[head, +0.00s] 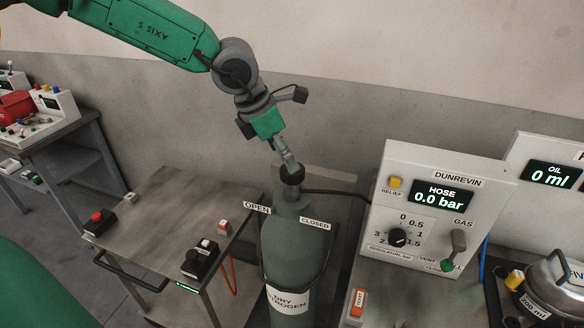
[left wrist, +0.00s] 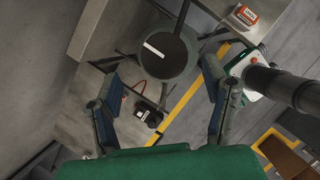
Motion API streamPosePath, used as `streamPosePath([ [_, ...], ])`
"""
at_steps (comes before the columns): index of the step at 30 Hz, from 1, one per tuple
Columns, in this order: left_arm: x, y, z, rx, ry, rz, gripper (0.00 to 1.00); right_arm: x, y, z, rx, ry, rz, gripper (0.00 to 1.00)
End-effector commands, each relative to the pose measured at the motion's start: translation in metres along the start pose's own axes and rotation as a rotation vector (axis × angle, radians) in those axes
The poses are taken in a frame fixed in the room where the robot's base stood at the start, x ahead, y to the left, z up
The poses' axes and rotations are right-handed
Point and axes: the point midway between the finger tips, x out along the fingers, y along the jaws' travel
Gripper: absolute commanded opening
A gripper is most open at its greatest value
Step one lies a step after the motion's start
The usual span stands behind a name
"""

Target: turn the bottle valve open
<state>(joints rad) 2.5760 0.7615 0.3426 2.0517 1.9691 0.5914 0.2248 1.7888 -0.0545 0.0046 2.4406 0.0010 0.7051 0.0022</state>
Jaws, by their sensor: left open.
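The grey-green dry nitrogen bottle (head: 292,245) stands upright in the middle of the head view, with OPEN (head: 257,208) and CLOSED (head: 315,223) labels at its shoulder. Its dark round valve (head: 292,178) sits on top. In the left wrist view the valve (left wrist: 172,62) is a dark disc with a white bar on it. My left gripper (head: 289,162) points down at the valve from above. In the left wrist view my left gripper (left wrist: 162,75) has its fingers spread, one on each side of the disc. Contact cannot be told. My right gripper is not in view.
A grey panel (head: 480,195) right of the bottle shows HOSE 0.0 bar, a regulator dial (head: 398,237) and a gas lever (head: 456,243). A dark hose (head: 335,192) runs from the valve to it. A metal table (head: 165,205) with buttons stands left of the bottle.

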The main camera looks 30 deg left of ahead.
Motion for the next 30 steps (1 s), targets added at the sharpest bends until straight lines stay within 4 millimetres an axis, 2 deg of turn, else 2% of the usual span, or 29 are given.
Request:
streamPosePath([
  [3,0.023,-0.001,-0.001,0.003,0.005,0.001,0.68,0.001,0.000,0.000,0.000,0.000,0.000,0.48],
  [9,0.044,-0.003,0.001,0.003,0.003,0.003,0.68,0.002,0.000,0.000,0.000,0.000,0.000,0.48],
  [20,0.050,-0.001,0.000,0.002,0.000,0.001,0.68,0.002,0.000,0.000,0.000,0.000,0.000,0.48],
  [21,0.050,-0.001,0.000,0.001,0.000,0.001,0.61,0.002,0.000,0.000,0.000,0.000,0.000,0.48],
  [23,0.050,-0.001,0.000,0.001,0.000,0.001,0.40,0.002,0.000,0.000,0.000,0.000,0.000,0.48],
  [24,0.050,-0.001,0.000,0.002,0.000,0.001,0.26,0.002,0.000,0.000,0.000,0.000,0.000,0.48],
  [25,0.050,-0.001,0.000,0.002,0.000,0.001,0.18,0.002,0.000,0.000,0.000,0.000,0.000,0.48],
  [30,0.050,0.000,-0.001,0.000,0.001,0.002,0.18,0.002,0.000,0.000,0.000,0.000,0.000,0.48],
])
